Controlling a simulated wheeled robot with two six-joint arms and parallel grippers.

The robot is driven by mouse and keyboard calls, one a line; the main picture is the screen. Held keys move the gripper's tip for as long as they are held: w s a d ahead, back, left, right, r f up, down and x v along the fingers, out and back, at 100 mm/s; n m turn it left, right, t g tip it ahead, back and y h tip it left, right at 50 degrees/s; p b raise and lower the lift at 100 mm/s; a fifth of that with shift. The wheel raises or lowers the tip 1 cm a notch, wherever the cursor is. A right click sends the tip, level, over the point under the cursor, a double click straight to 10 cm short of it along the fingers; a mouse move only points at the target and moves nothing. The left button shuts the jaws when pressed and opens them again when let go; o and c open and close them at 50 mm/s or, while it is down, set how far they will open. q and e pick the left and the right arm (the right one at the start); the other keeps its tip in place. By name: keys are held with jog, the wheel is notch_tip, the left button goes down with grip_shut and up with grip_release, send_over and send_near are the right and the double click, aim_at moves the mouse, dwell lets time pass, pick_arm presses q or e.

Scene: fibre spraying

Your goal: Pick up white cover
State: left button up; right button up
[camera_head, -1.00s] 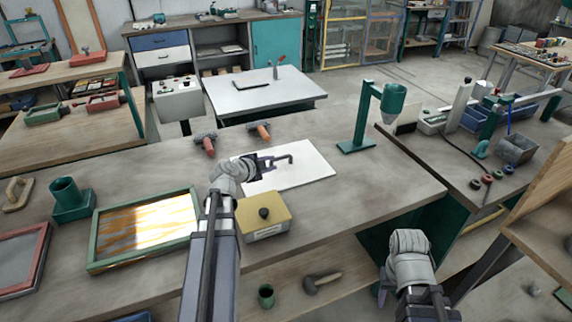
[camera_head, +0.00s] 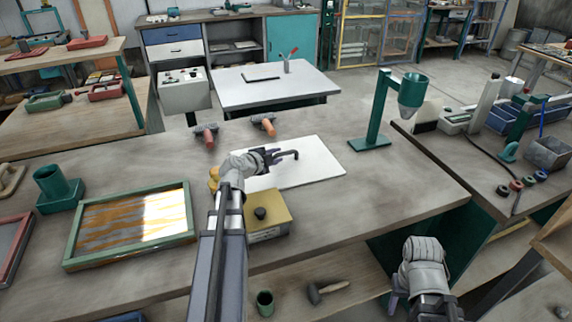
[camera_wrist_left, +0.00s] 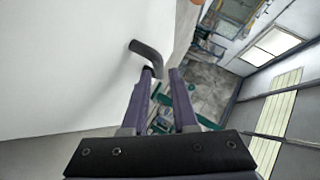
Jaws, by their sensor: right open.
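The white cover (camera_head: 312,172) is a flat white sheet lying on the long workbench, with a dark bent handle (camera_head: 288,154) on it. My left gripper (camera_head: 274,155) is right at the handle, low over the cover. In the left wrist view the fingers (camera_wrist_left: 163,72) are apart, and the handle (camera_wrist_left: 147,53) reaches from the white surface to just by the fingertips. I cannot tell if they touch it. My right gripper (camera_head: 394,302) hangs low in front of the bench, away from the cover, mostly hidden behind its wrist.
A yellow box with a black knob (camera_head: 264,216) stands close in front of the cover. Two orange-handled tools (camera_head: 263,124) lie behind it. A green funnel stand (camera_head: 371,140) is to its right. A green-framed screen (camera_head: 132,225) lies left of my left arm.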

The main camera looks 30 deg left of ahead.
aim_at(285, 154)
pick_arm(q)
jog(key=shift+d+b+x, duration=0.2)
jog(key=shift+b+x, duration=0.3)
jog(key=shift+x, duration=1)
jog(key=shift+d+b+x, duration=0.15)
jog(key=shift+b+x, duration=0.3)
jog(key=shift+x, duration=1.1)
jog(key=shift+r, duration=0.1)
jog(key=shift+s, duration=0.1)
grip_shut()
